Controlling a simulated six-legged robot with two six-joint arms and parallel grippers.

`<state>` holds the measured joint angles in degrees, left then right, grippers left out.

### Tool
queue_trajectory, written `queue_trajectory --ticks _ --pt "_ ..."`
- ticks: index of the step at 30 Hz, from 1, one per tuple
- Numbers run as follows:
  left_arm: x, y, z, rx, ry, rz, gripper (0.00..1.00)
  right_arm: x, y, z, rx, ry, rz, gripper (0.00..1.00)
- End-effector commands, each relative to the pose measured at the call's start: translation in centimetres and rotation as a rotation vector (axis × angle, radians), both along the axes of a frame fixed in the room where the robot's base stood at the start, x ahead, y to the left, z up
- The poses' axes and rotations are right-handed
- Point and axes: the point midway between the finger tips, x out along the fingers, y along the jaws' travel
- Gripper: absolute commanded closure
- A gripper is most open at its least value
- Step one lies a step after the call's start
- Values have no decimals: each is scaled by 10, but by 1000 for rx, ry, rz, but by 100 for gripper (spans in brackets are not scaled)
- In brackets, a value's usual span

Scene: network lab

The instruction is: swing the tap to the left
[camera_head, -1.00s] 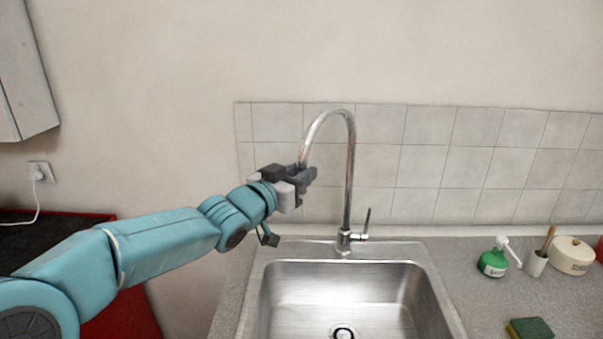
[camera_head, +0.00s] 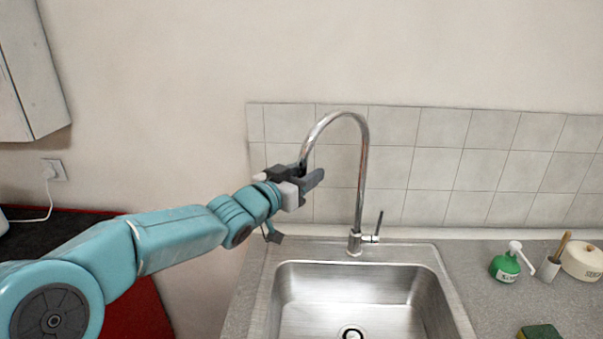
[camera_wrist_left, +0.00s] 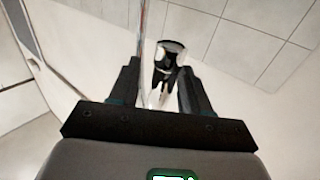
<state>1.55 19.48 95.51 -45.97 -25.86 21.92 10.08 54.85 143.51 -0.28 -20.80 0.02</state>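The chrome tap (camera_head: 363,185) stands behind the sink, and its curved spout arches over to the left. My left gripper (camera_head: 298,180) is at the hanging end of the spout, which comes down between its fingers. In the left wrist view the gripper (camera_wrist_left: 160,85) has its fingers apart. A chrome piece with a dark round end (camera_wrist_left: 170,52), apparently the spout's end, shows between them. I cannot tell whether either finger touches it. The tap's lever (camera_head: 378,226) sticks up on the right of its base. My right gripper is not in view.
The steel sink (camera_head: 432,262) lies below, its basin empty. A green soap dispenser (camera_head: 506,264), a white cup with a brush (camera_head: 550,266), a cream pot (camera_head: 582,260) and a sponge (camera_head: 540,332) are on the right counter. A tiled wall (camera_head: 440,170) is behind.

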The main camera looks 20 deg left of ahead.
Motion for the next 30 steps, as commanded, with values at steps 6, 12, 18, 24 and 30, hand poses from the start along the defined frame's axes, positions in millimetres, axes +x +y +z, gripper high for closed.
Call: queue_trajectory --ticks 6,12,18,24,30 --pt "0 3 0 2 -1 2 53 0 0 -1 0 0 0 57" --pt "-24 12 -2 3 -2 4 53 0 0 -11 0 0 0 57" --pt "-75 28 -1 3 -2 5 53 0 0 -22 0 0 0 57" --pt "-121 42 -1 2 0 5 53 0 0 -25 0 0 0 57" --pt "-147 49 -1 3 2 2 53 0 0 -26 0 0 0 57"
